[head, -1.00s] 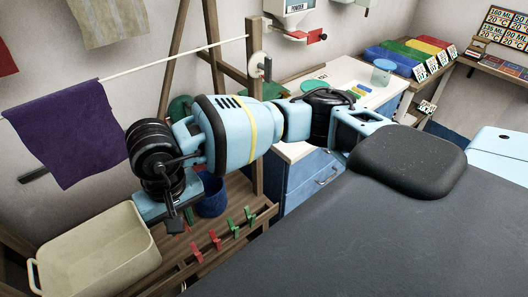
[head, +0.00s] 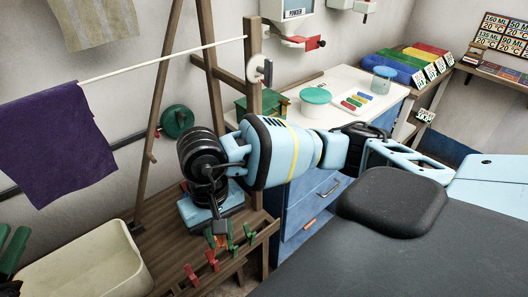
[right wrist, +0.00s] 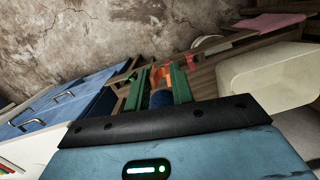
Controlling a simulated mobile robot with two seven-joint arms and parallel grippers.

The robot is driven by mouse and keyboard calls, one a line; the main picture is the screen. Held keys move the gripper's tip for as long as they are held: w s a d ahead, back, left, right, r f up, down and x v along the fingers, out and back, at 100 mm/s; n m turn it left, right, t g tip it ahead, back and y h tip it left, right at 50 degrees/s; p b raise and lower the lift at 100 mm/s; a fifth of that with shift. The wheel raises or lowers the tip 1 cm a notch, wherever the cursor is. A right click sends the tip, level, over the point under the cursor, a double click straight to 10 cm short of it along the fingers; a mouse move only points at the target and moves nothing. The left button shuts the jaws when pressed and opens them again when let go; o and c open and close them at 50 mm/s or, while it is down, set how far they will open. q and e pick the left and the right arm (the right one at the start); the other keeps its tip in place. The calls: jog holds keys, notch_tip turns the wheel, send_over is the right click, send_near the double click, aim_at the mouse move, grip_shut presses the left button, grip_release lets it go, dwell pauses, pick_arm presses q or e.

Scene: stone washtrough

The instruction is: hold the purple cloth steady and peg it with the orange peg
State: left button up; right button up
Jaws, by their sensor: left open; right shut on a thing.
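The purple cloth (head: 58,142) hangs over the white line at the left of the head view, its lower edge tilted. My right gripper (head: 217,240) points down over the peg rail and is shut on a small orange thing, likely the orange peg (right wrist: 158,76), seen between its green fingers in the right wrist view. The peg is mostly hidden by the fingers and wrist. My left gripper (head: 12,248) has green fingers and is open at the lower left edge, below the cloth and apart from it; it is partly cut off.
Red pegs (head: 212,261) and green pegs (head: 250,232) stand along the wooden rail below my right gripper. A cream tub (head: 85,262) stands at lower left. The wooden post (head: 253,75) holds the line's right end. Blue drawers (head: 310,195) stand at the right.

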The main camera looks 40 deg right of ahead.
aim_at(55, 181)
pick_arm(q)
jog(key=w+d+r+m+g+y+b, duration=0.3)
jog(key=r+m+g, duration=0.4)
jog(key=m, duration=0.8)
jog(key=shift+w+d+f+m+g+y+p, duration=0.3)
jog(key=shift+w+d+f, duration=0.4)
jog(key=shift+d, duration=0.7)
jog(key=shift+w+d+f+m+g+y+p, duration=0.1)
jog(key=shift+w+d+f+m+g+y, duration=0.25)
jog(key=shift+d+f, duration=0.85)
jog(key=shift+w+d+f+m+g+y+p, duration=0.25)
jog(key=shift+w+d+f, duration=0.4)
jog(key=shift+d, duration=0.9)
pick_arm(e)
jog(key=shift+n+g, duration=0.7)
jog(key=shift+g, duration=0.1)
jog(key=shift+w+d+r, duration=0.1)
jog(key=shift+d+r, duration=0.1)
jog(key=shift+d, duration=0.5)
jog(key=shift+w+d+r, duration=0.1)
jog(key=shift+d+r, duration=0.05)
jog(key=shift+d, duration=0.5)
jog(key=shift+w+d+r, duration=0.1)
jog(key=shift+d+r, duration=0.1)
jog(key=shift+d, duration=0.5)
